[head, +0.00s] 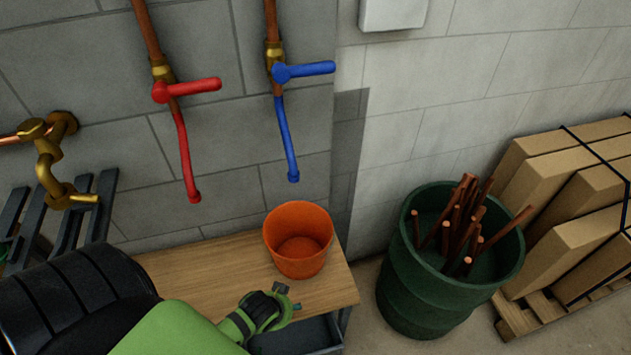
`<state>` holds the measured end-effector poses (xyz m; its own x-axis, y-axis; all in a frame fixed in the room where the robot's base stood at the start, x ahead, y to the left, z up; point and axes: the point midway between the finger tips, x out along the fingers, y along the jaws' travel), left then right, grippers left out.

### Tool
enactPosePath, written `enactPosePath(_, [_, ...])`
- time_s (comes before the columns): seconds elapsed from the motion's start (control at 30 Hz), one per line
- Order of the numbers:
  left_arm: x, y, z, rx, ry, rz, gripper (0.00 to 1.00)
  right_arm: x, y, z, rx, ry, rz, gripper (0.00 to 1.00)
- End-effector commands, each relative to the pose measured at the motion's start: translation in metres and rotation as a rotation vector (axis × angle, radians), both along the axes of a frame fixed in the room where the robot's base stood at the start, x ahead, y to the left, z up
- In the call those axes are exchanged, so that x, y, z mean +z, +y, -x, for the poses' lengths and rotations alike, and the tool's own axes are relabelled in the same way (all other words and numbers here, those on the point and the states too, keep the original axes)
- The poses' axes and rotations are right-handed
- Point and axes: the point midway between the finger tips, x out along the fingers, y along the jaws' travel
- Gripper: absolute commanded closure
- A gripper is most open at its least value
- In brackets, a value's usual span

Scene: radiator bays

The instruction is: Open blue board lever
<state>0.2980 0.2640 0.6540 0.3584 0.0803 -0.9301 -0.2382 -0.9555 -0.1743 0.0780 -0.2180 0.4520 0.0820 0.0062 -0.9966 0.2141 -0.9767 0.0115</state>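The blue lever (308,69) sits on a brass valve on the copper pipe at the upper middle of the head view. Its handle points right, crosswise to the pipe. A blue spout (286,140) hangs below it, above and slightly left of the orange bucket's (299,240) middle. My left gripper (289,298) is low in the view, over the wooden bench and in front of the bucket, well below the blue lever. Its fingertips look apart, with nothing seen between them. My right gripper is not in view.
A red lever (190,89) with a red spout is left of the blue one. The wooden bench top (190,272) holds the bucket. A green barrel of rods (430,300) and boxes on a pallet (560,180) stand right. A brass tap (50,165) is far left.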

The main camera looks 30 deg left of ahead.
Motion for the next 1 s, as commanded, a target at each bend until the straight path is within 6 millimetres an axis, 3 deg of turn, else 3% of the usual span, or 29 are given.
enactPosePath(0.03, [0.028, 0.007, -0.01, -0.013, -0.03, -0.017, 0.41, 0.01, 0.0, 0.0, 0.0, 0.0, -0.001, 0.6])
enactPosePath(0.17, [0.093, 0.021, -0.029, -0.047, -0.099, -0.065, 0.41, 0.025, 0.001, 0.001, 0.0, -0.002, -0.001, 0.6])
enactPosePath(0.27, [0.157, 0.035, -0.045, -0.088, -0.172, -0.122, 0.41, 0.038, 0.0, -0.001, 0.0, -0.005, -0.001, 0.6])
enactPosePath(0.33, [0.209, 0.066, -0.072, -0.171, -0.283, -0.239, 0.41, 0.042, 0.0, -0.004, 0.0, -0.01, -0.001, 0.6])
enactPosePath(0.43, [0.288, 0.098, -0.11, -0.313, -0.452, -0.421, 0.41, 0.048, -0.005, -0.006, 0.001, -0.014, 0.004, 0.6])
enactPosePath(0.5, [0.348, 0.107, -0.132, -0.42, -0.566, -0.55, 0.41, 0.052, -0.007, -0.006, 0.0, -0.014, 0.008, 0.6])
enactPosePath(0.63, [0.443, 0.1, -0.154, -0.599, -0.74, -0.756, 0.41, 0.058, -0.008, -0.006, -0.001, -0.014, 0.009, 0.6])
enactPosePath(0.7, [0.476, 0.092, -0.159, -0.668, -0.802, -0.834, 0.41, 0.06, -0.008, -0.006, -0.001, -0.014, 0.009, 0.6])
enactPosePath(0.8, [0.501, 0.083, -0.162, -0.724, -0.851, -0.896, 0.41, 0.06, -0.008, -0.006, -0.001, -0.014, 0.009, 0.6])
enactPosePath(1.0, [0.503, 0.08, -0.171, -0.74, -0.873, -0.914, 0.41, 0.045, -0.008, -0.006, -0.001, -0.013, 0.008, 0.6])
